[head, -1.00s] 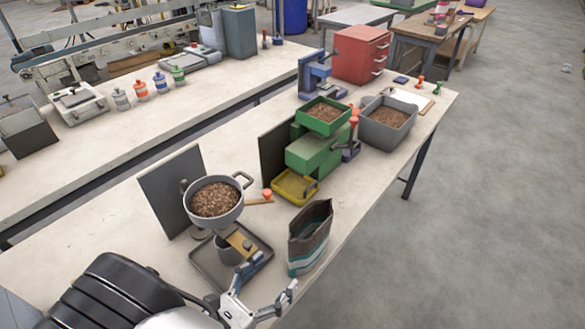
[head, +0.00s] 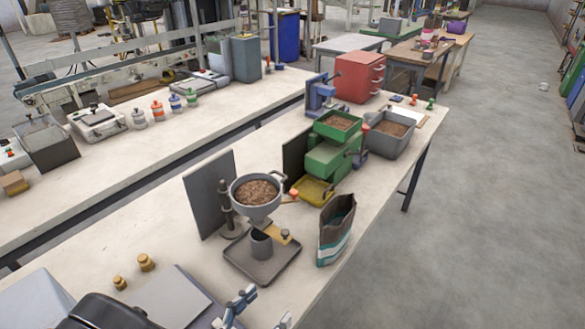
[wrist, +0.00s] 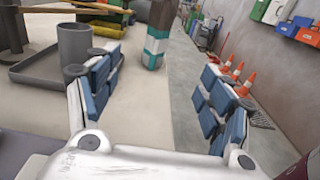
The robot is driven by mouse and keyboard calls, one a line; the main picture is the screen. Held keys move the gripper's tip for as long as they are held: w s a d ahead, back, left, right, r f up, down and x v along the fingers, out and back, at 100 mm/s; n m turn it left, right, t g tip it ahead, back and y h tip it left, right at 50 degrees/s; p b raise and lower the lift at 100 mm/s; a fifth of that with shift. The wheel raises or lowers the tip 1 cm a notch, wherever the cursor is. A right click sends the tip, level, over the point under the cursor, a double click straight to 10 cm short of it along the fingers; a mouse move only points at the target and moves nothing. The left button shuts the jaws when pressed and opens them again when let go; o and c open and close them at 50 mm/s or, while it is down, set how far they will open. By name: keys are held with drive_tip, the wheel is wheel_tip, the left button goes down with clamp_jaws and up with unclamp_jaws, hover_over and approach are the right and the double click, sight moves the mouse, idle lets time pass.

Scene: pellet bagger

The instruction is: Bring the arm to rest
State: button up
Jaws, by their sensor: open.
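My gripper (wrist: 160,98) is open and empty in the wrist view, its blue-padded fingers wide apart. In the head view my gripper (head: 262,312) shows at the bottom edge, partly cut off, in front of the hopper stand. The grey hopper of brown pellets (head: 258,188) stands over a grey cup (head: 261,243) on a dark tray (head: 270,268). An open bag with teal and white bands (head: 336,232) stands upright to the right of the tray. The bag (wrist: 157,45) also shows in the wrist view, beyond and between the fingers, apart from them.
A green machine (head: 326,160), a grey pellet bin (head: 388,135) and a red drawer cabinet (head: 359,76) stand further back. Two brass weights (head: 146,262) are near a flat grey plate (head: 172,302) at front left. Floor is clear right of the bench; orange cones (wrist: 247,82) stand by the wall.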

drive_tip(key=s+d+r+m+g, duration=0.2)
drive_tip(key=d+r+m+g, duration=0.3)
drive_tip(key=d+m+g, duration=0.25)
drive_tip(key=s+d+r+m+g, duration=0.1)
drive_tip(key=d+r+m+g, duration=0.5)
drive_tip(key=d, duration=0.3)
drive_tip(key=s+d+r+m+t+y, duration=0.3)
drive_tip(key=s+r+m+y, duration=0.3)
drive_tip(key=m+y, duration=0.5)
wheel_tip(320, 180, up, 2)
drive_tip(key=m+t, duration=0.1)
drive_tip(key=m, duration=0.3)
drive_tip(key=shift+s+d, duration=0.3)
drive_tip(key=shift+s, duration=0.1)
